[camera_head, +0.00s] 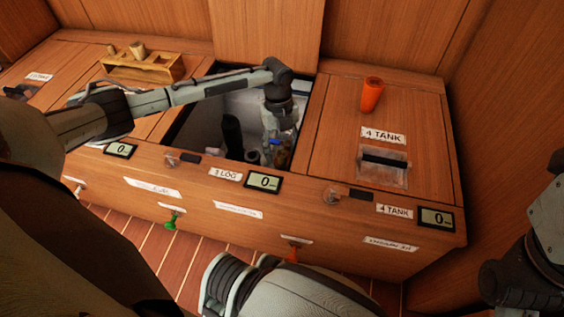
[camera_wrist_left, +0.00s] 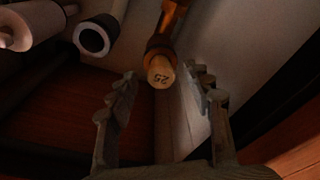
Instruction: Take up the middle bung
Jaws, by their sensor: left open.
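A wooden rack (camera_head: 168,66) stands on the left of the locker top in the head view. A tapered pale wooden bung (camera_head: 137,50) stands near its middle, with a smaller bung (camera_head: 111,50) to the left. My left gripper (camera_head: 272,138) is down inside the open locker, away from the rack. In the left wrist view its fingers (camera_wrist_left: 162,75) are spread open. An amber cylindrical thing (camera_wrist_left: 158,48) with a pale marked end (camera_wrist_left: 160,74) appears between the fingertips; contact cannot be told. My right gripper is not in view; only part of my right arm shows.
Dark and pale cylinders (camera_head: 232,132) stand in the open locker, whose walls surround my left gripper. An orange cup-like cylinder (camera_head: 371,94) stands on the closed right lid (camera_head: 335,120). Displays and labels line the front edge.

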